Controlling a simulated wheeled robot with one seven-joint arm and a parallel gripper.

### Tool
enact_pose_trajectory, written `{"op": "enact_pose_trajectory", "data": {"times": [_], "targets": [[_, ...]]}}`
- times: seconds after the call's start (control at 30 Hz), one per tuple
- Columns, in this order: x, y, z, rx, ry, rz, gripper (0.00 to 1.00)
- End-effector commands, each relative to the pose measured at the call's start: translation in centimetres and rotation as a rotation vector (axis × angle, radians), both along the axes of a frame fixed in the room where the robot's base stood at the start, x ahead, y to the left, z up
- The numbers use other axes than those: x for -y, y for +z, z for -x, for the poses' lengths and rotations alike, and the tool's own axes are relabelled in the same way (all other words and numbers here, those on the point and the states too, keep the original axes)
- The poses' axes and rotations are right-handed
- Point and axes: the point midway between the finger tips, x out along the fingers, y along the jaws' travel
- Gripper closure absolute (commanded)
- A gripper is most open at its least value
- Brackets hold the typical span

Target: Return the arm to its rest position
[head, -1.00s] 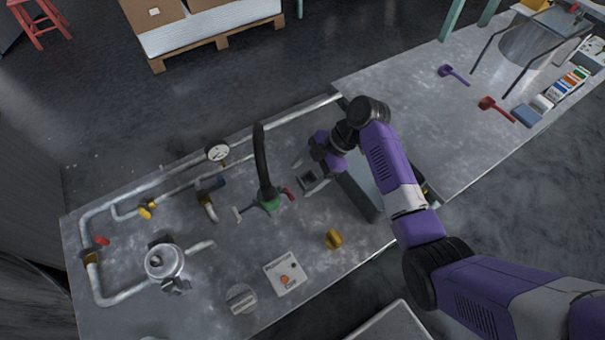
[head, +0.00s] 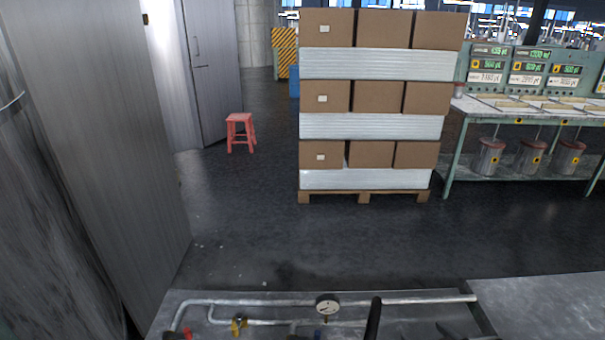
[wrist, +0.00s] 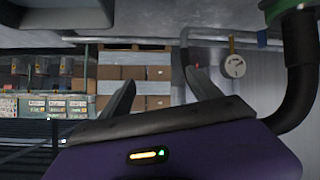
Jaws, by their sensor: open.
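My gripper (wrist: 158,88) is open in the wrist view, with its two dark fingers apart and nothing between them. My purple wrist housing fills the bottom of that view. The black hose (wrist: 301,85) and its green fitting (wrist: 283,9) show at the right, close beside my gripper; I cannot tell whether they touch. In the head view most of my arm is out of sight; the black hose tip (head: 373,319) shows at the bottom edge.
The metal bench (head: 255,296) with pipes and a pressure gauge (head: 327,306) lies at the bottom of the head view. Beyond it are open floor, stacked boxes on a pallet (head: 364,196), a red stool (head: 240,132) and a green workbench (head: 525,177). The wrist view is upside down.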

Motion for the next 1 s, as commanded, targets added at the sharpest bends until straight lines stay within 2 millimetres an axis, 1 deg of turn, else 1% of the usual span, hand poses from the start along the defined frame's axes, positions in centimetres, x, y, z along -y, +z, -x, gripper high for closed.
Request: {"op": "enact_pose_trajectory", "data": {"times": [0.03, 0.17, 0.2, 0.27, 0.3, 0.37, 0.4, 0.47, 0.5, 0.57, 0.6, 0.8, 0.9, 1.0], "targets": [[-0.7, 0.2, 1.7, 0.041, -0.059, -0.033, 0.28], [-1.6, 1.8, 5.7, 0.159, -0.193, -0.108, 0.28], [-1.8, 2.3, 7.1, 0.192, -0.225, -0.129, 0.28], [-2.2, 3.3, 9.3, 0.241, -0.266, -0.156, 0.28], [-2.5, 3.9, 10.8, 0.269, -0.289, -0.176, 0.28], [-2.9, 5.0, 13.1, 0.313, -0.316, -0.199, 0.28], [-3.2, 5.7, 14.7, 0.338, -0.331, -0.213, 0.28], [-3.7, 6.8, 17.0, 0.374, -0.344, -0.232, 0.28], [-4.0, 7.7, 18.6, 0.397, -0.351, -0.244, 0.28], [-4.4, 8.9, 20.9, 0.426, -0.355, -0.258, 0.28], [-4.7, 9.7, 22.4, 0.442, -0.353, -0.265, 0.28], [-6.3, 13.7, 29.4, 0.478, -0.312, -0.279, 0.28], [-7.0, 15.1, 32.5, 0.461, -0.275, -0.263, 0.28], [-7.7, 15.5, 35.2, 0.409, -0.235, -0.239, 0.28]]}}
